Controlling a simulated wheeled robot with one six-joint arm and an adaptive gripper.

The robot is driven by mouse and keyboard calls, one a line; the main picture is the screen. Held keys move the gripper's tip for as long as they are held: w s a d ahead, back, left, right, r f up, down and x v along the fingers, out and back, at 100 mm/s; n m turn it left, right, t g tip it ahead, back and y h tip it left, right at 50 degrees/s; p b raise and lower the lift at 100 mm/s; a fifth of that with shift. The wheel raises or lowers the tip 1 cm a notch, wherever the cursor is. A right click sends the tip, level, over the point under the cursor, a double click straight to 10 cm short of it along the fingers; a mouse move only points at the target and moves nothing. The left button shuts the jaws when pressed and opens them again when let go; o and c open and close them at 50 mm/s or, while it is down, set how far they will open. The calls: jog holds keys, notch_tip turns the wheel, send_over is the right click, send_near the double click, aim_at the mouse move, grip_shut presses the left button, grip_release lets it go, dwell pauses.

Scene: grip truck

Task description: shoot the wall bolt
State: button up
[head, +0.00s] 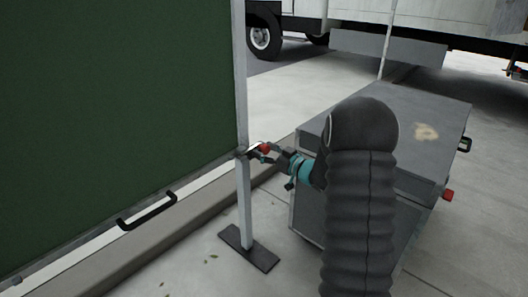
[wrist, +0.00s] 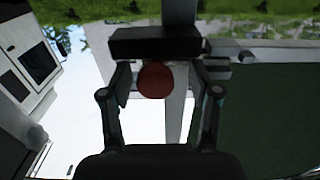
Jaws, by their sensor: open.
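The wall bolt shows as a red round knob (head: 265,148) beside a pale upright post (head: 243,195), at the edge of a green wall panel (head: 110,90). My gripper (head: 263,153) is at the knob, reaching in from the right. In the wrist view the red knob (wrist: 157,80) lies between the two spread fingers of my gripper (wrist: 160,94), with gaps on both sides. A dark bar (wrist: 155,42) spans above the knob. The jaws are open and hold nothing. The bolt's rod is too small to make out.
A black handle (head: 147,212) sits low on the green panel. The post stands on a dark foot plate (head: 249,248). A grey box (head: 425,105) stands at right, close to my arm. A white truck (head: 445,18) is behind. Open paving lies around the foot plate.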

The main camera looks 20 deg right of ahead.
jog(key=v, duration=1.2)
jog(key=shift+a, duration=0.15)
jog(key=s+a+r+m+g+h+p, duration=0.2)
jog(key=s+r+m+h, duration=0.2)
jog(key=r+h, duration=0.8)
jog(key=s+a+m+g+y+p, duration=0.1)
jog(key=s+a+g, duration=0.3)
jog(key=s, duration=1)
jog(key=s+a+f+m+g+y, duration=0.1)
jog(key=s+a+g, duration=0.2)
jog(key=s+a, duration=0.7)
jog(key=s, duration=0.4)
jog(key=shift+g+y+p, duration=0.4)
jog(key=shift+f, duration=0.15)
